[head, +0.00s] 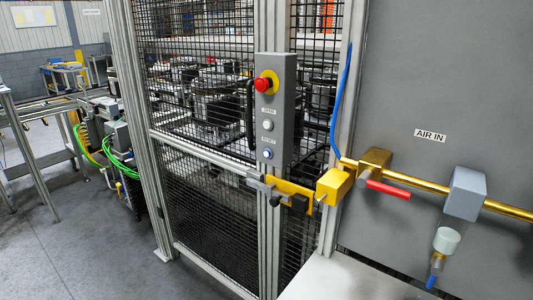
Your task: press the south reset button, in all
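A grey control box (285,110) is fixed to the post of a mesh safety fence. At its top is a red emergency stop (263,84) on a yellow ring. Below it is a whitish button (267,125) under a small label that seems to read OPEN. Lower is a blue-centred button (267,154) under a label that seems to read RESET. Nothing in view touches the buttons. No marking shows whether this is the south one. Neither of my grippers is in view.
Below the box is a yellow latch (288,190) with a grey bolt. A brass air pipe (505,209) with a red-handled valve (388,190) runs along the grey panel (450,80) at right. A pale surface (345,280) is at the bottom. Open floor (80,240) lies left.

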